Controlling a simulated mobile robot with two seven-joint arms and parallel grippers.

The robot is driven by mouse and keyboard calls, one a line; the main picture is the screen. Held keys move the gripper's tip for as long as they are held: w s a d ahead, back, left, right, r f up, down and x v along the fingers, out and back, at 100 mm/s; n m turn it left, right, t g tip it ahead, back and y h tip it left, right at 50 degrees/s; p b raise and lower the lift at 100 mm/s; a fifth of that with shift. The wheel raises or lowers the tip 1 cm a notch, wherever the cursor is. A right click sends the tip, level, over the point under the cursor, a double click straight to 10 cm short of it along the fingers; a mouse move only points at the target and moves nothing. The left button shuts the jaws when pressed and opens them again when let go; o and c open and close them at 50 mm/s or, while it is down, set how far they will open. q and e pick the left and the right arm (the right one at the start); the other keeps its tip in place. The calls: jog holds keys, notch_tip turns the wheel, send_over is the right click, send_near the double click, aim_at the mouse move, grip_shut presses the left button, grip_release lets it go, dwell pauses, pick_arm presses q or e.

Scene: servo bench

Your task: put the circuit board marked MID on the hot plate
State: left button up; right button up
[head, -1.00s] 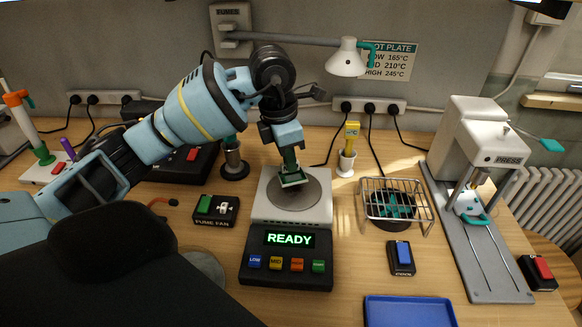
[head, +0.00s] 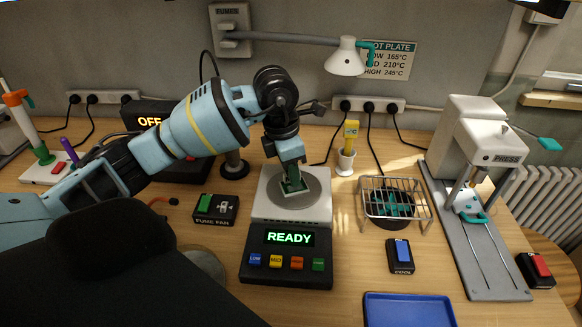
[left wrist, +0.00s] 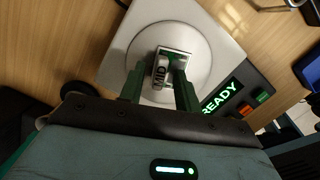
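The circuit board marked MID (left wrist: 162,72) lies on the round plate of the hot plate (left wrist: 120,58), its label on a pale raised block. In the head view the board (head: 294,188) is small and partly hidden by the fingers. The hot plate (head: 265,212) has a lit READY display and a row of coloured buttons. My left gripper (head: 292,180) points down over the plate. In the left wrist view its green fingers (left wrist: 160,82) stand apart on either side of the block, with gaps showing. My right gripper is not in view.
A wire rack (head: 394,204) over a teal fan stands right of the hot plate, with the blue COOL switch (head: 400,256) in front. The press (head: 478,150) is further right. A blue tray (head: 410,311) lies at the front.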

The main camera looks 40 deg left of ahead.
aim_at(284, 183)
pick_arm(q)
notch_tip(284, 183, up, 12)
jog(key=s+a, duration=0.1)
jog(key=shift+s, duration=0.2)
dwell(0.5)
